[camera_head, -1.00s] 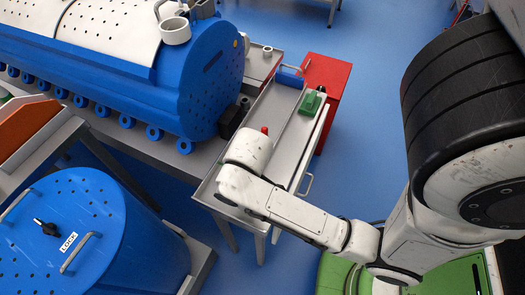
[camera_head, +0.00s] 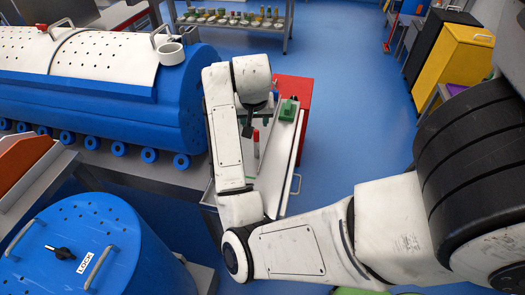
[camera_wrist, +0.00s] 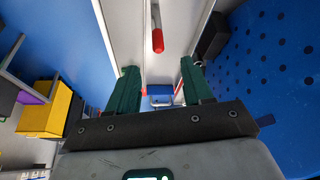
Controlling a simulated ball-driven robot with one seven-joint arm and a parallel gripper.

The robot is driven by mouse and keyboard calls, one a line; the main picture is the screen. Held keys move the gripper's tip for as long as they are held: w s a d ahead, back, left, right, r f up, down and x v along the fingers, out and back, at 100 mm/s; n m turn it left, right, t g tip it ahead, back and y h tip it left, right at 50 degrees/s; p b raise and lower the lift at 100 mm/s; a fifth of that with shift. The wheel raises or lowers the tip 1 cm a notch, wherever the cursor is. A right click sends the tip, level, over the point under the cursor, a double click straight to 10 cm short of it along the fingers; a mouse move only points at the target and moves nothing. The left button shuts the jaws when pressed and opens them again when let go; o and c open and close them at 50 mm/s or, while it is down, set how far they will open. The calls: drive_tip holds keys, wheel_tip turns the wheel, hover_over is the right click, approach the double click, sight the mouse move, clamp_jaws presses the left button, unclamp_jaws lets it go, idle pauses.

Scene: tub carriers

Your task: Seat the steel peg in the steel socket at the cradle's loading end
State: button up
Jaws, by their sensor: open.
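A slim pale rod with a red end (camera_head: 256,137) shows at the tray, below my gripper (camera_head: 254,122) in the head view. In the wrist view the red-ended rod (camera_wrist: 157,38) shows at top centre, apart from my fingers. It may be the steel peg; I cannot tell for sure. My gripper (camera_wrist: 160,88) is open, its two green fingers apart with nothing between them. The steel socket cannot be picked out; my arm hides part of the area beside the large blue drum (camera_head: 178,110).
A blue tub marked LOCK (camera_head: 120,235) is at front left. A yellow cabinet (camera_head: 462,60) is at back right. Blue floor is clear between.

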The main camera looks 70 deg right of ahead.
sight(256, 134)
drive_tip(key=p+x, duration=0.1)
drive_tip(key=x, duration=0.9)
drive_tip(key=shift+s+f, duration=0.1)
drive_tip(key=shift+f, duration=0.3)
drive_tip(key=shift+c, duration=0.2)
clamp_jaws()
